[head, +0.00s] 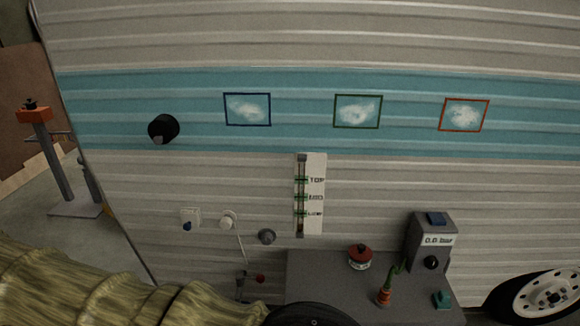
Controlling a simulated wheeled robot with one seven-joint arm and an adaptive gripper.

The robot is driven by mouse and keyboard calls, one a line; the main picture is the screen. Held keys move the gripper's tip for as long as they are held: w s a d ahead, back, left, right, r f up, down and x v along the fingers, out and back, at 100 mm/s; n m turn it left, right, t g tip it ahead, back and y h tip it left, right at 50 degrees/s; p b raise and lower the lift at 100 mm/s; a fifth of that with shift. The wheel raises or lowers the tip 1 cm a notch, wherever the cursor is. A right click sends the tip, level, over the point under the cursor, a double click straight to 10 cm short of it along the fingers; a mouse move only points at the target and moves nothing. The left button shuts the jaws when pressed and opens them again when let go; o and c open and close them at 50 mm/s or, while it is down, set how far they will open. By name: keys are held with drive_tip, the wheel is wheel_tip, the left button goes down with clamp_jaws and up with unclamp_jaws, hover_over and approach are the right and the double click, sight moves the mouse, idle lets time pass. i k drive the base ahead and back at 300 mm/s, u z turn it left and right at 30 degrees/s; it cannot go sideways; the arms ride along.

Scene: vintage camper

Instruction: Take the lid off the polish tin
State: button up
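A small round tin (360,264) with a pale, light band stands upright on a grey table, near its back edge. A red lid (360,250) with a dark top sits on it; this looks like the polish tin with its lid on. My arm, in a ribbed yellowish sleeve, comes in from the lower left. A dark rounded part at the bottom edge seems to be mine. My gripper's fingers do not show.
The grey table (330,285) also holds an orange pot with a green plant (385,295), a small green object (442,300) and a grey box (432,238) with a dark knob. The camper wall rises behind, with knobs and a slider panel (314,195). The table's left part looks bare.

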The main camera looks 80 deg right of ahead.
sight(360, 253)
drive_tip(key=u, duration=0.35)
drive_tip(key=k, duration=1.5)
drive_tip(key=z, duration=1.75)
